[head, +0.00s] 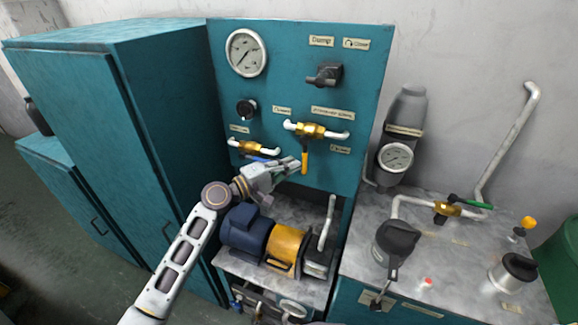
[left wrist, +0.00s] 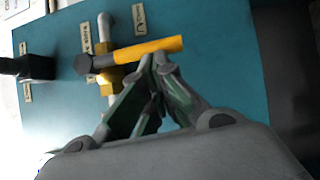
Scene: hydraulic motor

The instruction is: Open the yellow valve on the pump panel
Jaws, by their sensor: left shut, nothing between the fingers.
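The yellow valve handle (head: 305,158) hangs straight down from a brass valve body (head: 309,130) on the teal pump panel (head: 290,85), across its horizontal white pipe. In the left wrist view, the yellow handle (left wrist: 150,50) lies across the picture, with the brass body (left wrist: 105,82) behind its left part. My left gripper (head: 293,163) reaches in from the left, just left of the handle. Its fingertips (left wrist: 155,60) are together and empty, right at the handle's edge; whether they touch it I cannot tell. My right gripper is not in view.
A blue-handled valve (head: 254,150) sits on the panel left of the yellow one. A blue and yellow motor (head: 262,240) stands below my left gripper. A black knob (head: 246,109), a black switch (head: 325,75) and a gauge (head: 246,53) are higher up. A grey counter (head: 450,260) is at right.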

